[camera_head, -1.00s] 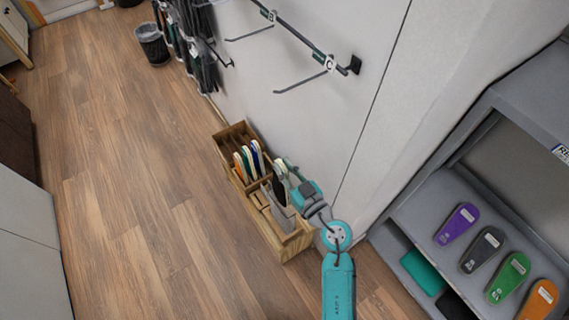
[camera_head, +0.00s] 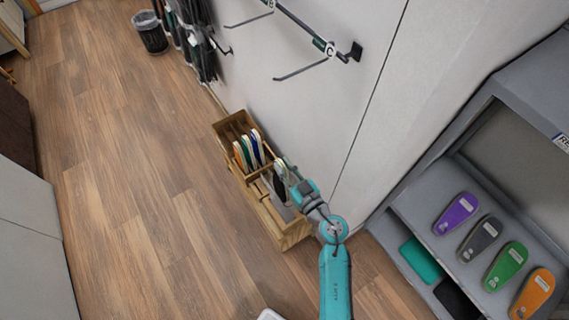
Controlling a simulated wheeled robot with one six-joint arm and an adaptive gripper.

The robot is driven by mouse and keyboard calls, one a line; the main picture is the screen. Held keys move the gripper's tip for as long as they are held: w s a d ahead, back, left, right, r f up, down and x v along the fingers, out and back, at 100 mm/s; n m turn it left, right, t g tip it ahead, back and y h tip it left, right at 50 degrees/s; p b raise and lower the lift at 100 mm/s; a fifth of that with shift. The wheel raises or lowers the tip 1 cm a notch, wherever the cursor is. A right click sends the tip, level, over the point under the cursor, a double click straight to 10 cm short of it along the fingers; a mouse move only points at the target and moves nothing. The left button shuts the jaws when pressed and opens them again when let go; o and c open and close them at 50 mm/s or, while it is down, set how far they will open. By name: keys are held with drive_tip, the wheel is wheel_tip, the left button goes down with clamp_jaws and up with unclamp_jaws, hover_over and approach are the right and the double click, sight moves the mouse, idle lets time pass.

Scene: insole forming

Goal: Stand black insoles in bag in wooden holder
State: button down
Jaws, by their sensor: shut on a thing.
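The wooden holder (camera_head: 262,208) stands on the floor against the white wall. Several bagged insoles (camera_head: 248,150) with pale edges, among them orange, green and blue ones, stand upright in its farther part. My gripper (camera_head: 286,176) is over the holder's middle, shut on the bagged black insoles (camera_head: 280,187). They are upright and low, at the nearer compartment just in front of the divider. Whether they touch the holder's bottom cannot be told.
A grey shelf unit (camera_head: 395,208) at the right holds purple, grey, green and orange insoles. Wall hooks (camera_head: 302,70) jut out above the holder. The wooden floor (camera_head: 150,200) left of the holder is clear.

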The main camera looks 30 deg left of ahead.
hover_over(287, 195)
drive_tip(key=x, duration=0.2)
drive_tip(key=shift+w+f, duration=0.2)
drive_tip(key=shift+f, duration=3.3)
drive_tip(key=shift+s+d+f, duration=0.1)
drive_tip(key=shift+s+f, duration=0.1)
drive_tip(key=shift+f, duration=1.25)
drive_tip(key=shift+s+d+f, duration=0.1)
drive_tip(key=shift+s+f, duration=0.1)
drive_tip(key=shift+f, duration=1.25)
drive_tip(key=shift+w+a+f, duration=0.15)
drive_tip(key=shift+f, duration=0.4)
drive_tip(key=shift+w+a+f, duration=0.1)
drive_tip(key=shift+a+f, duration=0.05)
drive_tip(key=shift+f, duration=0.4)
drive_tip(key=shift+w+d+f, duration=0.1)
drive_tip(key=shift+d+f, duration=0.05)
drive_tip(key=shift+f, duration=0.65)
drive_tip(key=c, duration=1)
unclamp_jaws()
